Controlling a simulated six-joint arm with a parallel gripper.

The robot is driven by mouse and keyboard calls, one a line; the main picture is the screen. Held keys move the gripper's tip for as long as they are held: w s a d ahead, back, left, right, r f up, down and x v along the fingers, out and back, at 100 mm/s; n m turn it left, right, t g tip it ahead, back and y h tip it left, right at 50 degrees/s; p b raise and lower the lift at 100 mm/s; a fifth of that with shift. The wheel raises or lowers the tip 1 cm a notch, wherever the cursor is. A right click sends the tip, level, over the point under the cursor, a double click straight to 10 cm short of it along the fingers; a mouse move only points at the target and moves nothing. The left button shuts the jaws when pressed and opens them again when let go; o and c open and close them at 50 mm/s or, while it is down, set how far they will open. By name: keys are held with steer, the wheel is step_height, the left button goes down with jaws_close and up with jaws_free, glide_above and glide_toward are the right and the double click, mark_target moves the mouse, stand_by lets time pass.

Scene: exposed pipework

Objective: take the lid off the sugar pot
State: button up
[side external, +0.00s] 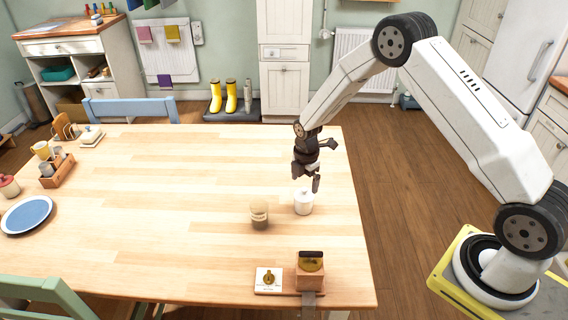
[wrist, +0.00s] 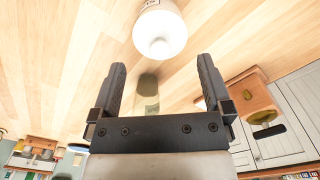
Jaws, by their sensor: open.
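The white sugar pot (side external: 304,203) stands upright on the wooden table, right of the middle, with its lid on top and a small knob just showing. My gripper (side external: 307,182) is above the pot, with its fingers pointing down and apart. My gripper (wrist: 162,66) is open and empty there. I cannot see any contact between the fingers and the lid.
A wooden box with a dark top (side external: 310,270) and a white card (side external: 268,279) sit at the front edge. A blue plate (side external: 27,215) and wooden caddy (side external: 58,171) are far left. The table's middle is clear.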

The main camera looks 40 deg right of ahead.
mark_target(305, 188)
steer(key=shift+f, duration=1.95)
steer(key=c, duration=1)
